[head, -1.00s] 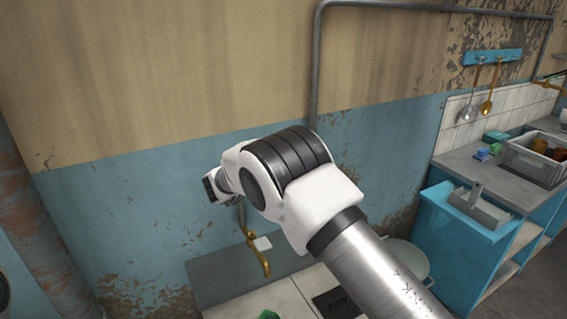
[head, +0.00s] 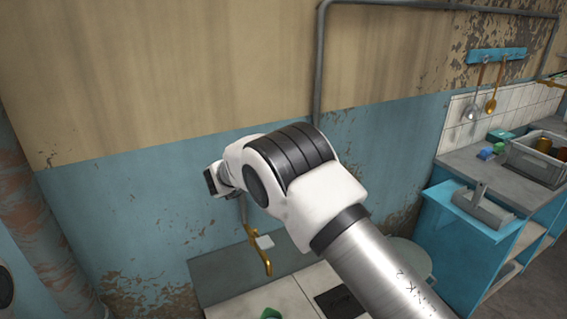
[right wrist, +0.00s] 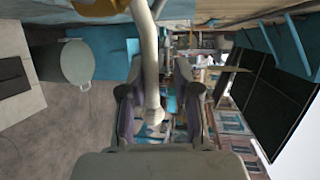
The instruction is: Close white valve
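A small white block-like part (head: 264,242), which may be the white valve, sits beside a brass pipe (head: 255,248) low on the blue wall. My right arm reaches in from the right in the head view. Its dark end (head: 213,180) is near the wall, above and left of the brass pipe, and the fingers are hidden there. In the right wrist view my right gripper (right wrist: 156,110) is open, with its fingers apart. A pale grey pipe (right wrist: 149,60) runs down between them, with gaps visible; I cannot tell whether it touches. My left gripper is not in view.
A grey pipe (head: 318,75) runs up the wall. A round grey lidded container (head: 410,262) stands behind my arm, left of a blue cabinet (head: 455,225). A grey crate (head: 535,165) sits on the counter at right. A rusty column (head: 40,220) stands at left.

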